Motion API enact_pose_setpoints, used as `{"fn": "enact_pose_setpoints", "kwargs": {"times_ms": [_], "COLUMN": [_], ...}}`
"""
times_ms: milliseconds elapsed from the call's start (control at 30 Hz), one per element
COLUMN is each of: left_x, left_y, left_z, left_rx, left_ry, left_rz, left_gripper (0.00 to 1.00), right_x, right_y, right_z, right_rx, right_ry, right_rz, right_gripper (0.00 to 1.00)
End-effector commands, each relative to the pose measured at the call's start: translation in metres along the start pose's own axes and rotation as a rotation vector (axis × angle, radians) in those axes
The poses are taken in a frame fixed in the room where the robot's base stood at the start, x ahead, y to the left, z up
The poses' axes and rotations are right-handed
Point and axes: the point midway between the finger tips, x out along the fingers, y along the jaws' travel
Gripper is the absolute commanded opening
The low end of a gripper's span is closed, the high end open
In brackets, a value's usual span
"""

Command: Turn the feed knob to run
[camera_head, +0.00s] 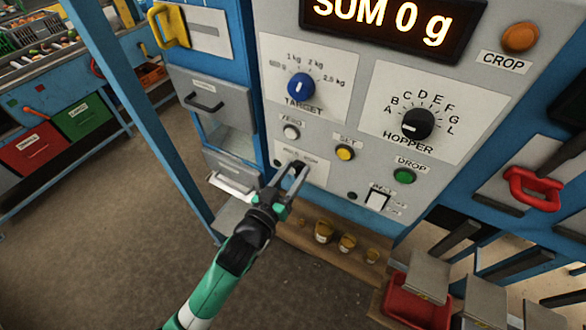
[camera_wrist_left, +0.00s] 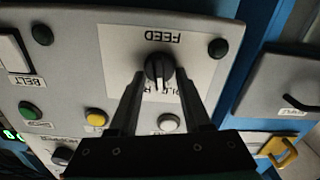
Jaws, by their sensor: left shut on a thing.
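The feed knob (camera_wrist_left: 159,68) is a small black knob on a pale plate marked FEED, which appears upside down in the left wrist view. My left gripper (camera_wrist_left: 159,77) is shut on it, with one finger on each side. A light mark on the knob faces the bottom of that view, toward a position label partly hidden behind the fingers. In the head view, my left gripper (camera_head: 295,174) reaches the lower left of the grey panel and mostly hides the knob. My right gripper is not in view.
The panel also carries the blue TARGET knob (camera_head: 301,87), black HOPPER knob (camera_head: 418,124), white ZERO button (camera_head: 291,132), yellow button (camera_head: 344,153) and green DROP button (camera_head: 404,176). A display (camera_head: 392,22) reads SUM 0 g. Small weights (camera_head: 347,243) stand on a wooden ledge below.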

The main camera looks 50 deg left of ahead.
Motion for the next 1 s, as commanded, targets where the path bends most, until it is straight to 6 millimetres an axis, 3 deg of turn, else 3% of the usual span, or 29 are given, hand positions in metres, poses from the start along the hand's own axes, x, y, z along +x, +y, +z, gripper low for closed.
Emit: {"fn": "enact_pose_setpoints", "kwargs": {"times_ms": [600, 1000], "left_x": [0.0, 0.0], "left_y": [0.005, 0.005], "left_z": [0.0, 0.001], "left_rx": [0.543, 0.706], "left_ry": [0.0, 0.0], "left_rz": [0.0, 0.0], "left_gripper": [0.0, 0.0], "right_x": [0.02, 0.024], "right_y": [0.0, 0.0], "right_z": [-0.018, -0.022], "right_rx": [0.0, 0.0], "right_ry": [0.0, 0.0], "right_rz": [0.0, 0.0], "right_gripper": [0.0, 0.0]}}
